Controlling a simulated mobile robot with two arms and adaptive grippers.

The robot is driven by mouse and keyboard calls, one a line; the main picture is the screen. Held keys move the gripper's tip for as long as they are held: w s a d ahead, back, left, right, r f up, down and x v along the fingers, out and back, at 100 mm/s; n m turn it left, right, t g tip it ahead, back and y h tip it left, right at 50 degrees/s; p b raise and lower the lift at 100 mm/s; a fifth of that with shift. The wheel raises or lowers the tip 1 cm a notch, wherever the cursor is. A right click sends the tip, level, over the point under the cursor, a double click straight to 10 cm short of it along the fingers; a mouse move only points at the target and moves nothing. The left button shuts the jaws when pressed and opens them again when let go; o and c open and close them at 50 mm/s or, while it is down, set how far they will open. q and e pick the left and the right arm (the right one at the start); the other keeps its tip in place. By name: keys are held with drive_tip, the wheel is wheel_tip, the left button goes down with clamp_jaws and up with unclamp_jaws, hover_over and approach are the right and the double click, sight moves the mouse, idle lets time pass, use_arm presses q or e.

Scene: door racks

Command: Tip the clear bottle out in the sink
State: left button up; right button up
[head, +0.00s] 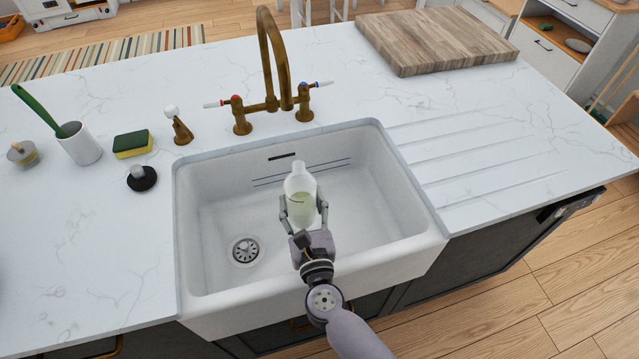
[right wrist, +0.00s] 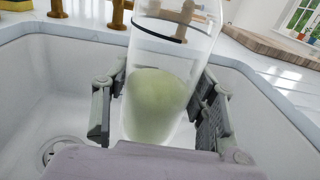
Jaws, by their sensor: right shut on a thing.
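The clear bottle (head: 300,190) is held over the white sink (head: 220,215), roughly upright with a slight tilt. It holds pale green liquid in its lower part, which also shows in the right wrist view of the bottle (right wrist: 160,95). My right gripper (head: 302,212) is shut on the bottle, with one finger on each side of it. In the right wrist view the fingers of my right gripper (right wrist: 160,115) flank the bottle's lower part. The drain (head: 245,251) is at the sink's lower left, left of the bottle. My left gripper is not in view.
A brass faucet (head: 271,70) arches behind the sink. A sponge (head: 132,144), a black stopper (head: 142,178) and a white cup with a green brush (head: 80,145) stand left of it. A wooden board (head: 437,40) lies at the back right. The ribbed drainboard at right is clear.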

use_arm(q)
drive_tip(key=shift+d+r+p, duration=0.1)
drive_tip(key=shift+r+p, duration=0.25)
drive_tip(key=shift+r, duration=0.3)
use_arm(e)
drive_tip(key=shift+n+y, duration=0.5)
drive_tip(key=shift+y, duration=0.3)
drive_tip(key=a, duration=0.5)
drive_tip(key=shift+s+r, duration=0.15)
drive_tip(key=shift+s, duration=0.15)
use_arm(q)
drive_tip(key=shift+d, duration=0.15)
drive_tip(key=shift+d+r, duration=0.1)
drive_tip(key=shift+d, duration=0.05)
use_arm(e)
drive_tip(key=shift+s+m+g, duration=0.1)
drive_tip(key=shift+m+g, duration=0.2)
use_arm(q)
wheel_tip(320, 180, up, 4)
drive_tip(key=p, duration=0.4)
use_arm(e)
drive_tip(key=f+m+g, duration=0.1)
drive_tip(key=m, duration=0.2)
drive_tip(key=a+m+g, duration=0.1)
drive_tip(key=m, duration=0.1)
drive_tip(key=s+f+m, duration=0.1)
drive_tip(key=m, duration=0.2)
drive_tip(key=shift+a+f+m+g+y, duration=0.25)
drive_tip(key=shift+f+m+g+y, duration=0.05)
drive_tip(key=shift+f+g+y, duration=0.1)
